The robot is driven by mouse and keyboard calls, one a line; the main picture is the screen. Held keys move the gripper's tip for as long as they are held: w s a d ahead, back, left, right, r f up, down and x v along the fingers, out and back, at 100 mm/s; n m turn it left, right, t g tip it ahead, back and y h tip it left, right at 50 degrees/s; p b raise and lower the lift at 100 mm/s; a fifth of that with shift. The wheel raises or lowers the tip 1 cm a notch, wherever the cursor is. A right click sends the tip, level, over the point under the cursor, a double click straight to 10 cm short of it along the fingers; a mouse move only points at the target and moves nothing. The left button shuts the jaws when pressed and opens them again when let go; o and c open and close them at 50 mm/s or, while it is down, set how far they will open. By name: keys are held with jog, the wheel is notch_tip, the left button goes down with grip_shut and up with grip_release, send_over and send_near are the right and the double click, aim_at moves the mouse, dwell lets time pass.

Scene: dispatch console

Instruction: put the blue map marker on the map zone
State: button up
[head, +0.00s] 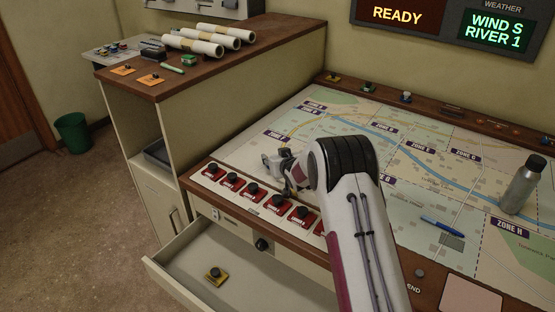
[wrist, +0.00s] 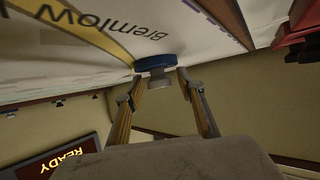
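The blue map marker (wrist: 155,63), a round blue disc with a grey knob, sits against the map surface (wrist: 100,30) beside the printed word "Bremlow" in the wrist view. My gripper (wrist: 160,75) has its two fingers apart, one on each side of the marker's knob, with gaps showing beside the knob. In the head view my gripper (head: 287,172) is low over the left part of the map (head: 330,107), near the row of red buttons. I cannot make out the blue marker there; my arm and gripper cover that spot. Zone labels are printed across the map.
Red button units (head: 251,188) line the front left edge. An open drawer (head: 180,265) holds a yellow marker (head: 216,276). A steel bottle (head: 522,184) and a blue pen (head: 442,226) are on the map's right. Several small markers (head: 405,97) stand on the back ledge.

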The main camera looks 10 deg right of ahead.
jog(key=shift+r, duration=0.15)
jog(key=shift+v, duration=6)
jog(key=shift+s, duration=0.1)
jog(key=s+d+r+m+g+h, duration=0.1)
jog(key=s+d+r+g+h, duration=0.15)
jog(key=s+r, duration=1.5)
jog(key=s+a+g, duration=0.1)
jog(key=s+g, duration=0.1)
jog(key=s, duration=1.4)
jog(key=s+a+f+g, duration=0.1)
jog(key=s+g, duration=0.1)
jog(key=s, duration=1.5)
jog(key=shift+a+f+m+y, duration=0.2)
jog(key=shift+a+m+y, duration=0.1)
jog(key=shift+y, duration=0.05)
